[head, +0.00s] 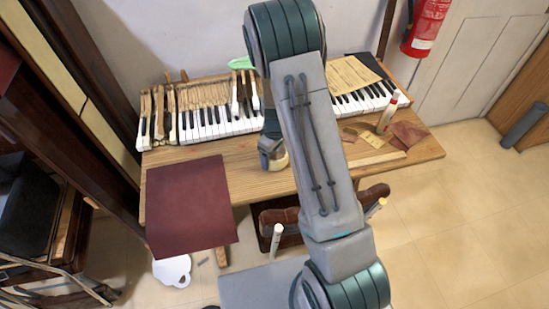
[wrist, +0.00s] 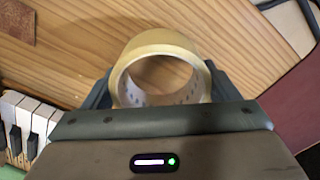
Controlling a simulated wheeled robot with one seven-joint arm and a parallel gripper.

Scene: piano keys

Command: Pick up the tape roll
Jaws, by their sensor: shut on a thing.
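The tape roll (wrist: 165,45) is a yellowish ring, seen in the wrist view between the two dark fingers of my gripper (wrist: 161,84). The fingers press on its outer sides, so my gripper is shut on it. Wood grain shows behind the roll. In the head view a small pale part of the tape roll (head: 279,161) shows under my gripper (head: 270,150), by the wooden table (head: 210,160). Most of the roll is hidden there by my arm. I cannot tell whether it touches the table.
Piano keys (head: 215,122) line the back of the table. A dark red sheet (head: 190,205) hangs over the front left edge. A brown sheet (head: 350,78) lies on the right keys.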

